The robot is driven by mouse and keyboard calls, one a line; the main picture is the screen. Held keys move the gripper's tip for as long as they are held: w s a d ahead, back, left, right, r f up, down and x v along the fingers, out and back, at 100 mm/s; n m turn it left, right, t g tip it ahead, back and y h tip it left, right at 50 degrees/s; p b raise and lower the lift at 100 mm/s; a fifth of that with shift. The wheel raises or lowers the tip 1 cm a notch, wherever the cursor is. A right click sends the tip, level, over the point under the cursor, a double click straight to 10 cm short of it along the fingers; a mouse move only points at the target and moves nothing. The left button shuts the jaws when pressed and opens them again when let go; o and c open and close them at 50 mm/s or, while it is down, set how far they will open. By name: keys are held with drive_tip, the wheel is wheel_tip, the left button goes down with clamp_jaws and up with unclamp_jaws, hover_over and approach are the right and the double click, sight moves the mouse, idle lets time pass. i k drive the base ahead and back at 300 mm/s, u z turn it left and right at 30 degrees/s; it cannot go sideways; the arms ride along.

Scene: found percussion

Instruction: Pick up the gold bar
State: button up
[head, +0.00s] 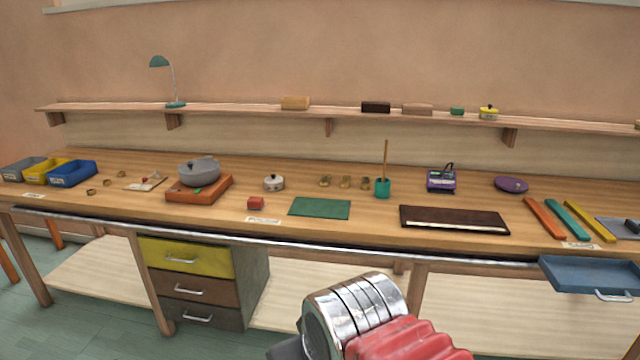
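The gold bar (591,221) is a long, flat yellow bar on the right part of the workbench. It lies slantwise beside a teal bar (567,220) and an orange bar (544,218), with small gaps between them. My arm shows at the bottom centre as a silver cuff and red bellows, in front of the bench and well left of the bars. My gripper's fingers do not show, so its opening cannot be seen.
A dark board (454,219) lies left of the bars, and a grey mat (625,228) with a dark object lies to their right. A blue open drawer (592,274) juts out below the bench edge. A purple disc (511,184) sits behind the bars.

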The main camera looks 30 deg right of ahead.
sight(325, 179)
drive_tip(key=z, duration=0.05)
drive_tip(key=i, duration=0.85)
drive_tip(key=z, duration=0.65)
drive_tip(key=i, duration=0.8)
drive_tip(key=z, duration=0.5)
